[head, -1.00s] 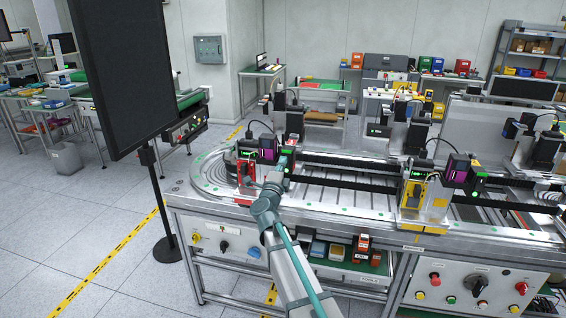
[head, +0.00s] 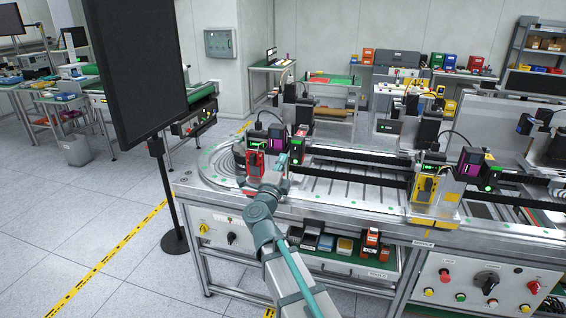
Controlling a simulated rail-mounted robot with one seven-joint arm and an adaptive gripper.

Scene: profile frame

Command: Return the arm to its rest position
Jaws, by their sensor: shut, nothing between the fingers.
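My arm reaches up from the bottom middle of the head view, bent at a teal elbow joint. My gripper (head: 282,160) is at its far end, over the left part of the conveyor workbench (head: 330,208). It is shut and holds nothing that I can see; the fingers are small and partly blend with the machinery behind. A red device (head: 255,165) stands just left of the gripper. I cannot tell whether they touch.
A black screen on a stand (head: 125,70) rises at the left. A yellow station (head: 424,190) stands on the bench to the right.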

